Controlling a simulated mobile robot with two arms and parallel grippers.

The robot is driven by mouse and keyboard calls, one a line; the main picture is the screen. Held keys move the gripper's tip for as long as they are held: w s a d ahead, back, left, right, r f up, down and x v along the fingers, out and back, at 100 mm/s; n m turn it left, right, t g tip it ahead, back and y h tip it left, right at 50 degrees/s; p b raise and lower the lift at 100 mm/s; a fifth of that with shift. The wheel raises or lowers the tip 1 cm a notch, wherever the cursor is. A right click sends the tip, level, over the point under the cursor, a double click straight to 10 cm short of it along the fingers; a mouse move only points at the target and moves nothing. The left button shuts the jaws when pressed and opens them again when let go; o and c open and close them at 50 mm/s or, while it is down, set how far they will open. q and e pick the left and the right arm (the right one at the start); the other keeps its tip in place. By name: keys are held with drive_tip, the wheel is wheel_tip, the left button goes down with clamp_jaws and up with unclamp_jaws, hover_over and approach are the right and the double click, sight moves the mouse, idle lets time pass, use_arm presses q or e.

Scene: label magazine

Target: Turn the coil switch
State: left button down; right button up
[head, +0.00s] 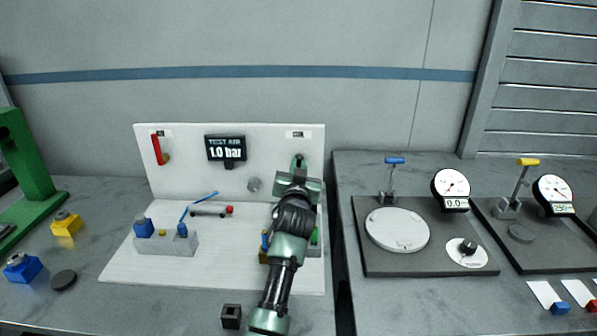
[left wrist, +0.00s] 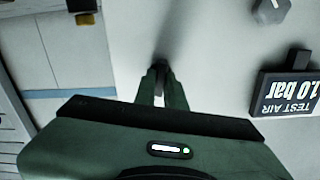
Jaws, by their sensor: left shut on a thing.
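The white upright panel (head: 180,185) carries a red lever (head: 157,149) at its upper left and a small label (head: 297,134) at its upper right. My left gripper (head: 298,162) is at the panel's upper right, just below that label. In the left wrist view my left gripper (left wrist: 161,84) has its narrow green fingers shut on a small dark grey piece at the panel face, which I take to be the coil switch (left wrist: 161,66). The fingers hide most of it, so its turn angle cannot be told. My right gripper is not in view.
A display (head: 226,148) reading "TEST AIR 1.0 bar" and a grey knob (head: 254,185) are on the panel. A grey block (head: 178,245) with blue parts stands on the white base. Gauge stations (head: 372,255) stand on the right-hand table. My arm covers the base's right side.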

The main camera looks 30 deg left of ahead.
use_arm(q)
drive_tip(key=shift+n+b, duration=0.3)
drive_tip(key=shift+n, duration=0.9)
drive_tip(key=c, duration=1.7)
unclamp_jaws()
drive_tip(key=shift+o, duration=1.1)
drive_tip(key=shift+w+a+f, duration=0.1)
drive_tip(key=shift+a+f, duration=0.05)
